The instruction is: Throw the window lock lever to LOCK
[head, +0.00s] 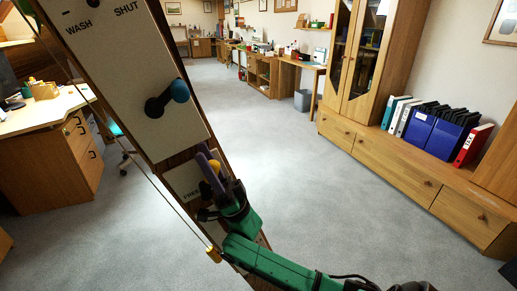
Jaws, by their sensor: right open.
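A timber post with white panels runs diagonally across the head view. Its lower panel (183,184) carries a label that seems to read FREE; no LOCK label shows. A purple-grey lever (203,163) stands at this panel, with a yellow-orange piece (215,164) beside it. My right gripper (221,184), on the green arm from the lower right, is open at this lever and overlaps it in view. I cannot tell whether they touch. The gripper hides much of the panel. My left gripper is not in view.
The upper panel (125,60), marked WASH and SHUT, has a black pivot and a blue-tipped handle (179,91). A thin cord runs along the post to a yellow end piece (213,255). A desk (50,150) stands left; the carpet right of the post is clear.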

